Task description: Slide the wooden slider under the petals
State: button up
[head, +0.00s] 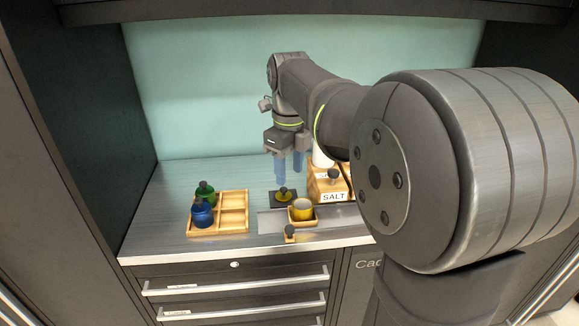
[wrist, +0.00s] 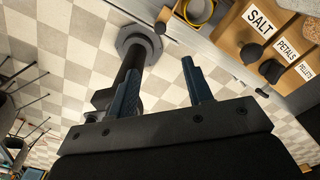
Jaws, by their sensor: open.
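The wooden slider (head: 302,219) is a small light-wood tray holding a yellow cup (head: 303,205). It rests on a grey metal track at the counter front, with a dark-knobbed handle (head: 290,233) at its near side. The slider is partly visible at the top of the wrist view (wrist: 183,14). The wooden dispenser stands to its right; its petals label (wrist: 287,50) shows in the wrist view, between the salt and pellets labels. In the head view, my arm hides the petals part. My gripper (head: 290,168) is open and empty, fingers down, above the counter and behind the slider.
A wooden divided tray (head: 233,212) holds a blue bottle (head: 201,213) and a green bottle (head: 205,193) at left. A dark square pad with a yellow, black-knobbed piece (head: 283,195) lies behind the track. The salt label (head: 334,197) is nearest the slider. Dark knobs project below the dispenser labels.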

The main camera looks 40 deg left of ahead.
jog(key=shift+f, duration=0.1)
jog(key=shift+c, duration=0.3)
jog(key=y, duration=1.8)
send_near(290, 227)
jog(key=a, duration=1)
jog(key=shift+c, duration=0.4)
grip_shut()
